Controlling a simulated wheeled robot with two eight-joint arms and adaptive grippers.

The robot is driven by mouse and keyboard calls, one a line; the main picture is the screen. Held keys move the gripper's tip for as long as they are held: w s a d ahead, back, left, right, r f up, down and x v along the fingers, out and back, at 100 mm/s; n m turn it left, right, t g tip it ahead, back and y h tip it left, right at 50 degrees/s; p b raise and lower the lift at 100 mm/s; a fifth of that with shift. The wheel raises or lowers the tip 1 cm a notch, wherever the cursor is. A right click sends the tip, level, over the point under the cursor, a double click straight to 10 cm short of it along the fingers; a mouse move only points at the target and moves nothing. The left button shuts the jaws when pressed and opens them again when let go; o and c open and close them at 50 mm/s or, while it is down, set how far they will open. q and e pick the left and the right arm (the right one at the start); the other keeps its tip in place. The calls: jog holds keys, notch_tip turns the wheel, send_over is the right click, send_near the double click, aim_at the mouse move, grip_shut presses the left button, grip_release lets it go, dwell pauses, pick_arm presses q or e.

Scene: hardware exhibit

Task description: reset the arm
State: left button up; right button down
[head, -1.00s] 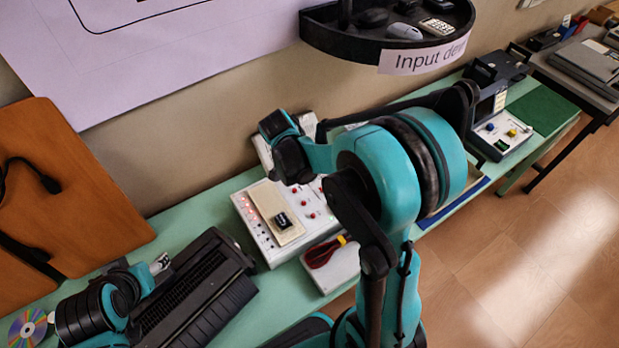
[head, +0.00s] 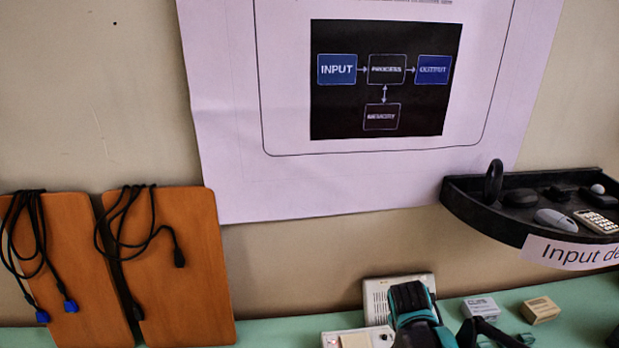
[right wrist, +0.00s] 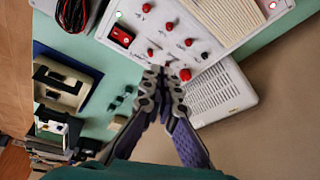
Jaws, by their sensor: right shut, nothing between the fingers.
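My right gripper (right wrist: 165,75) shows in the right wrist view, its two fingers shut together and empty. Its tips are over the lower edge of a white control panel (right wrist: 205,32) with red knobs and switches; whether they touch it I cannot tell. In the head view, a teal and black part of my right arm (head: 415,312) reaches up at the bottom, in front of the bench. The gripper's fingers cannot be made out there. My left gripper is not in view.
A white vented box (right wrist: 218,94) lies beside the panel. Black shelf "Input devices" (head: 480,212) juts from the wall at right. Orange boards with cables (head: 195,280) lean at left. Small boxes (head: 540,310) lie on the green bench (head: 275,332).

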jog(key=s+a+n+t+y+b, duration=0.3)
jog(key=s+a+n+t+b, duration=0.1)
jog(key=s+a+n, duration=0.3)
jog(key=shift+s+n+t, duration=0.3)
jog(key=shift+s+n, duration=0.8)
jog(key=shift+n, duration=1.3)
